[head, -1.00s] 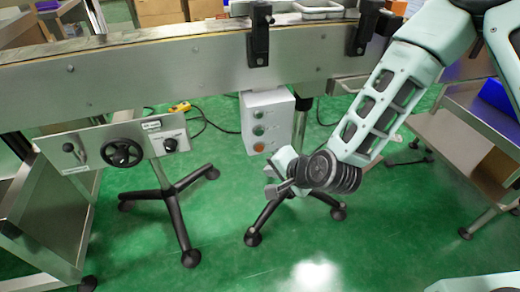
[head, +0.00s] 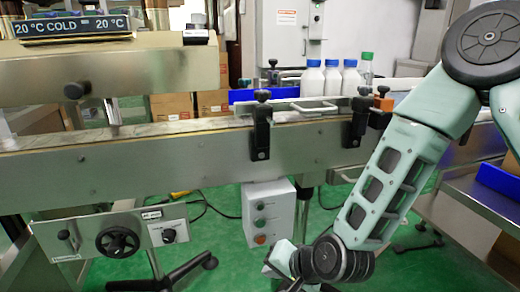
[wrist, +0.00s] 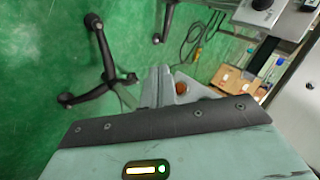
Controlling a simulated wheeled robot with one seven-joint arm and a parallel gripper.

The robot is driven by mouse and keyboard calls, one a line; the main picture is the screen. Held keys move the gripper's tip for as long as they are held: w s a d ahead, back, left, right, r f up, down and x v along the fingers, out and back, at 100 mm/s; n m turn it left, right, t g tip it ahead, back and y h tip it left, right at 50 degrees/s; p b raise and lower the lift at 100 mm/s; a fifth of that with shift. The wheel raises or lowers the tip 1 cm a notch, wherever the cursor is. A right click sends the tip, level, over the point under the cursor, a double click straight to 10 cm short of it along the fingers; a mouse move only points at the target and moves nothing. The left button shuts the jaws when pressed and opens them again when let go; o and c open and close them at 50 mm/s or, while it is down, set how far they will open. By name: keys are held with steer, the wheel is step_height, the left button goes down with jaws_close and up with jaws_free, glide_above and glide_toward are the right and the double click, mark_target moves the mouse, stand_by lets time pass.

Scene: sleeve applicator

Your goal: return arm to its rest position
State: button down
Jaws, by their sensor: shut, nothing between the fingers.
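My arm (head: 395,190) is pale green and hangs down at the right of the head view, bent at the wrist joint. My gripper (head: 279,258) is at the bottom of the head view, low in front of the conveyor and just below the grey control box (head: 268,212). In the wrist view my gripper (wrist: 160,75) shows its fingers together, with nothing held. The green floor lies beyond the fingers.
The steel conveyor (head: 120,168) runs across the head view, with white bottles (head: 332,80) behind it. A panel with a black handwheel (head: 117,242) hangs at left. A steel side table (head: 480,195) stands at right. Black stand legs (wrist: 100,55) rest on the floor.

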steer(key=s+d+r+n+g+h, duration=0.3)
steer(key=s+d+r+n, duration=0.35)
steer(key=s, duration=0.35)
steer(key=s+d+r+n+g+h, duration=0.3)
steer(key=s+d+r+n, duration=0.25)
steer(key=s+r, duration=0.3)
step_height(320, 180, up, 28)
steer(key=p, duration=2.8)
steer(key=shift+s+a, duration=0.25)
steer(key=shift+s, duration=0.2)
